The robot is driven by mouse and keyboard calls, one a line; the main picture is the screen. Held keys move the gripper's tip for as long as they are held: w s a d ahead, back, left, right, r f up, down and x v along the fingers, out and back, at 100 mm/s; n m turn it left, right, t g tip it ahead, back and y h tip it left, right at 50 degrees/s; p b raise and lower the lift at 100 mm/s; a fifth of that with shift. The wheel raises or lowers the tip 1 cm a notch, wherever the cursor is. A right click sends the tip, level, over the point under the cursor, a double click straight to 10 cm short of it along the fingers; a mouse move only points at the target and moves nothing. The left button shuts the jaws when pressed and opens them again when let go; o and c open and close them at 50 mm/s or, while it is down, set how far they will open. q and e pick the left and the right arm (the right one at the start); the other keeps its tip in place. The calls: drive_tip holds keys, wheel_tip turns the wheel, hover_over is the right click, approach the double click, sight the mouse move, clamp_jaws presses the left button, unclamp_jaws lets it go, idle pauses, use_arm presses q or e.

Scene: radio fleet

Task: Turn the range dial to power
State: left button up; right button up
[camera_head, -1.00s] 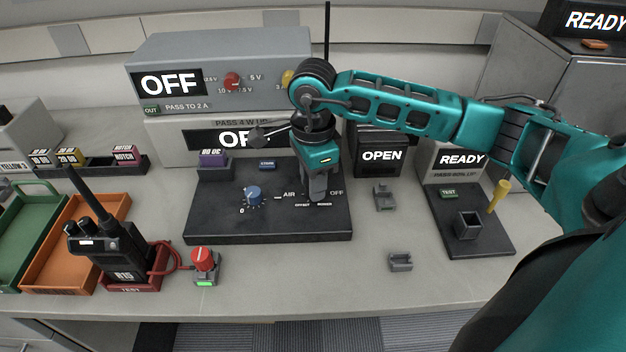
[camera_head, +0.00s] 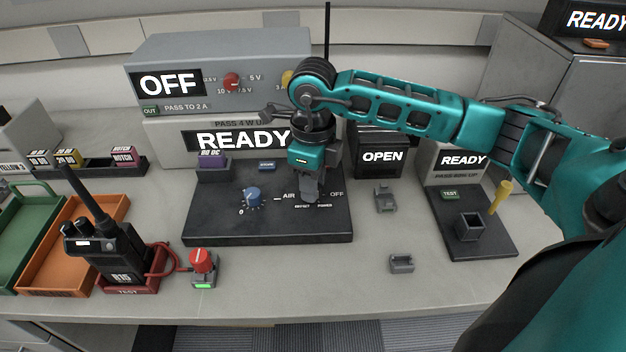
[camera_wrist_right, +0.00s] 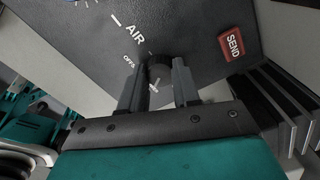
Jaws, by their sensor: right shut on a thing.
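My right gripper (camera_head: 311,196) points down onto the black panel (camera_head: 215,228) and hides the dial there in the head view. In the right wrist view, a small dark round dial (camera_wrist_right: 159,72) sits between the two fingers of my right gripper (camera_wrist_right: 159,84), which is shut on it. A white mark shows by the dial. AIR, OFFSET, POWER and OFF are printed around it in the head view. The tester display (camera_head: 240,140) behind the panel reads READY. My left gripper is not in view.
A blue knob (camera_head: 252,196) stands left on the same panel. A radio (camera_head: 105,250) with a tall antenna stands at the front left, beside a red-topped knob box (camera_head: 203,265). Grey brackets (camera_head: 401,263) lie right of the panel. The front bench strip is mostly clear.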

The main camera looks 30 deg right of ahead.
drive_tip(key=shift+m, duration=0.3)
drive_tip(key=o, duration=1.1)
drive_tip(key=shift+c, duration=0.2)
drive_tip(key=shift+r, duration=0.1)
wheel_tip(320, 180, up, 13)
drive_tip(key=p, duration=0.1)
